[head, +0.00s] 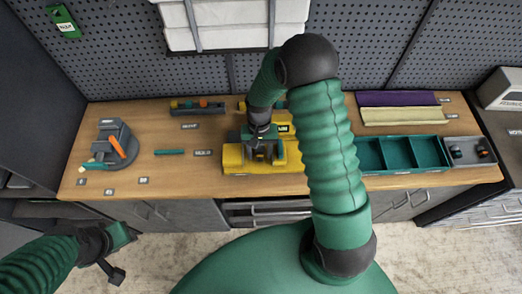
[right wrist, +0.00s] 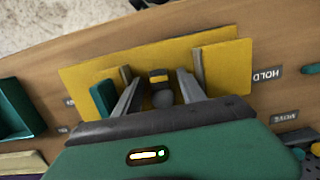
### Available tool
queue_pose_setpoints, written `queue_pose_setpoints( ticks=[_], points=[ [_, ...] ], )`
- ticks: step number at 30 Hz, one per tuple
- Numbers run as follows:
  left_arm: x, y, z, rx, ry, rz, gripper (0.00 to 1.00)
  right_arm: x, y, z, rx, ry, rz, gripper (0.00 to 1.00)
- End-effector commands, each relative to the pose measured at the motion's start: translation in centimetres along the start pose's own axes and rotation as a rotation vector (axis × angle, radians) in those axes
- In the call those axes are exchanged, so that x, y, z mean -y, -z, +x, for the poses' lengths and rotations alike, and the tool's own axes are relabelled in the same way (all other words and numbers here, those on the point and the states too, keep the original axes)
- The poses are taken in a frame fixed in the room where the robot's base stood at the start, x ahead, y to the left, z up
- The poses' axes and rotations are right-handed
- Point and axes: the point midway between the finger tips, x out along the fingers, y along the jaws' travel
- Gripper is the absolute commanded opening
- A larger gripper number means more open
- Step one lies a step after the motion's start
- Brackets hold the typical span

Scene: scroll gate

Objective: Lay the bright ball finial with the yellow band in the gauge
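A grey ball finial with a yellow band (right wrist: 161,88) shows in the right wrist view between the two fingers of my right gripper (right wrist: 160,85). Gaps show on both sides of it, so the gripper is open around it. It is at a yellow fixture (right wrist: 222,62) with raised walls. In the head view my right gripper (head: 264,154) is over the yellow fixture (head: 233,160) and hides the finial. My left gripper (head: 120,252) hangs in front of the bench at lower left, apart from everything; its opening is unclear. I cannot tell which piece is the gauge.
A grey stand with an orange part (head: 118,146) is on the left of the wooden bench (head: 180,181). Teal bins (head: 398,154) and a grey tray with dark round pieces (head: 470,151) are on the right. A rack (head: 196,106) with small parts stands behind.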

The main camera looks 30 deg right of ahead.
Motion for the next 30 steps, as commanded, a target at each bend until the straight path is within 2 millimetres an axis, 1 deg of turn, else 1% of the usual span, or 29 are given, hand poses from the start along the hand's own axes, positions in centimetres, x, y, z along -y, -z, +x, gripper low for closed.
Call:
queue_pose_setpoints(
  ticks=[8, 11, 14, 24, 27, 30],
  points=[
    [0.1, 0.0, 0.0, 0.000, 0.000, -0.001, 0.36, -0.2, 0.2, 0.0, 0.003, 0.002, -0.001, 0.48],
    [0.0, -0.1, 0.3, 0.000, 0.000, -0.001, 0.36, -0.2, 0.3, -0.7, 0.001, 0.003, -0.001, 0.48],
    [0.0, -0.2, 0.7, 0.000, 0.000, -0.001, 0.36, -0.3, 0.4, -2.7, -0.003, 0.005, -0.002, 0.48],
    [0.0, -0.5, 2.1, 0.000, 0.000, -0.001, 0.36, 0.4, -0.1, -12.6, -0.008, 0.001, -0.002, 0.48],
    [0.0, -0.6, 2.3, 0.000, 0.000, -0.001, 0.36, 0.6, -0.2, -14.8, -0.007, -0.001, -0.003, 0.48],
    [0.0, -0.6, 2.4, 0.000, 0.000, -0.001, 0.36, 0.6, -0.3, -16.2, -0.004, -0.003, -0.003, 0.48]
  ],
)
